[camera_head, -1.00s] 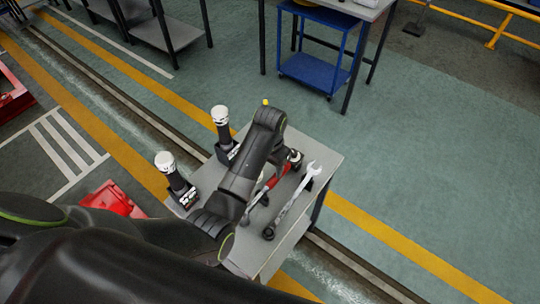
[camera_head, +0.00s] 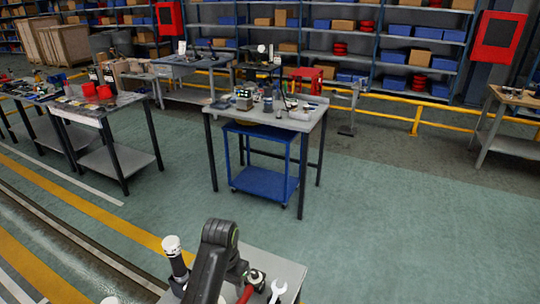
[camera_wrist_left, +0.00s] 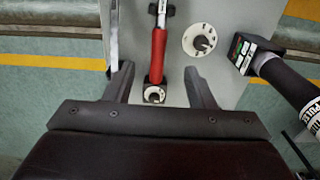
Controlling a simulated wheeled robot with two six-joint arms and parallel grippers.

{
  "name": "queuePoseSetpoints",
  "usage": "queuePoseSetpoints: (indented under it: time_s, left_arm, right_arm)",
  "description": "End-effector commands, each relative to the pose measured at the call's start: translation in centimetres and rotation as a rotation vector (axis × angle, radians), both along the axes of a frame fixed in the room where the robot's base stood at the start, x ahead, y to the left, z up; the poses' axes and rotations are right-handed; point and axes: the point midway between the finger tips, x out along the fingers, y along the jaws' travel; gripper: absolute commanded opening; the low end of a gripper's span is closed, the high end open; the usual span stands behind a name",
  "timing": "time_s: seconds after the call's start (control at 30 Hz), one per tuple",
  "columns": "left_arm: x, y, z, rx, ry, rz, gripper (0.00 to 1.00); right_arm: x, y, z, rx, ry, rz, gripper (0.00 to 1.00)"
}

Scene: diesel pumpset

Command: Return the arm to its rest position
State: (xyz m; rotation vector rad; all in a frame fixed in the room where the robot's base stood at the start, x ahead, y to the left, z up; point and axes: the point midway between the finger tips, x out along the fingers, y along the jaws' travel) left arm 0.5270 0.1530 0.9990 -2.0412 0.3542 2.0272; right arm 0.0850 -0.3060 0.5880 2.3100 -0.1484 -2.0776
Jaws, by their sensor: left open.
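My left arm (camera_head: 213,262) reaches over the small grey table (camera_head: 284,270) at the bottom of the head view. My left gripper (camera_wrist_left: 161,82) is open in the left wrist view, with its fingers apart. A red-handled tool (camera_wrist_left: 158,52) lies on the table and shows between the fingers; I see no grip on it. Its red part (camera_head: 246,293) also shows in the head view. My right gripper is not in view.
A black device with a white cap (camera_head: 178,262) stands left of my arm. A workbench (camera_head: 290,121) with a blue cart (camera_head: 262,181) beneath stands beyond. Green floor (camera_head: 400,220) is clear on the right.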

Motion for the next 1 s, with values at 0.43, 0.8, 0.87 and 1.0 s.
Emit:
queuePoseSetpoints:
  time_s: [0.43,0.8,0.87,1.0]
  left_arm:
    - [-11.7,8.5,-5.3,0.018,-0.135,0.223,0.50]
    - [-23.2,13.6,-3.6,0.069,-0.269,0.351,0.50]
    - [-24.3,14.0,-3.1,0.074,-0.285,0.360,0.50]
    - [-26.7,14.6,-1.9,0.085,-0.312,0.376,0.50]
  right_arm:
    - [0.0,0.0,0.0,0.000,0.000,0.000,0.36]
    - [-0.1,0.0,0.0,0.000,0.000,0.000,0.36]
    - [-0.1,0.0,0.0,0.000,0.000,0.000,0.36]
    - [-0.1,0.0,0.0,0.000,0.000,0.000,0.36]
